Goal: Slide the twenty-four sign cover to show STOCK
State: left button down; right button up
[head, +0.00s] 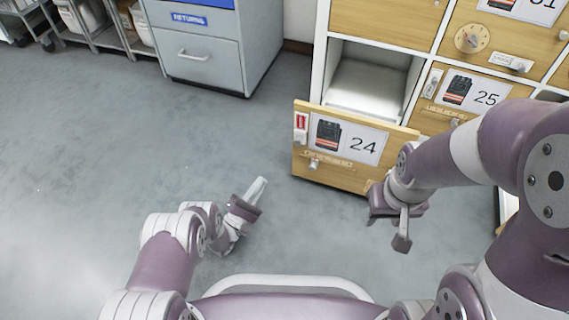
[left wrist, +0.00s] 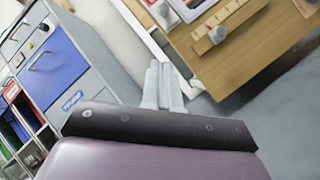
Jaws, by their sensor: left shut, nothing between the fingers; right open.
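The number 24 front (head: 345,147) is a wooden panel standing out before an open, empty compartment. At its left edge is a small upright sign (head: 301,121) showing red in its upper part, with a white cover (head: 300,136) over the lower part. I cannot read the sign's word. My left gripper (head: 257,188) is shut and empty, left of and below the panel, apart from it. Its closed fingers (left wrist: 164,84) also show in the left wrist view, with the panel's wood (left wrist: 255,45) beyond. My right gripper (head: 388,216) is open and empty, near the panel's lower right corner.
A number 25 front (head: 470,95) with its own slider is right of the open compartment (head: 368,85). A grey cabinet (head: 200,50) with a blue label stands at the back left. Wire shelving is further left. The grey floor between is clear.

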dwell(0.3)
pick_arm(q)
send_near(297, 138)
jog(key=w+f, duration=0.2)
jog(key=w, duration=0.2)
jog(key=d+r+p, duration=0.2)
jog(key=r, duration=0.1)
jog(key=shift+w+r+p, duration=0.1)
jog(key=shift+r+p, duration=0.1)
jog(key=shift+p, duration=0.1)
jog(key=shift+d+r, duration=0.1)
jog(key=shift+d, duration=0.2)
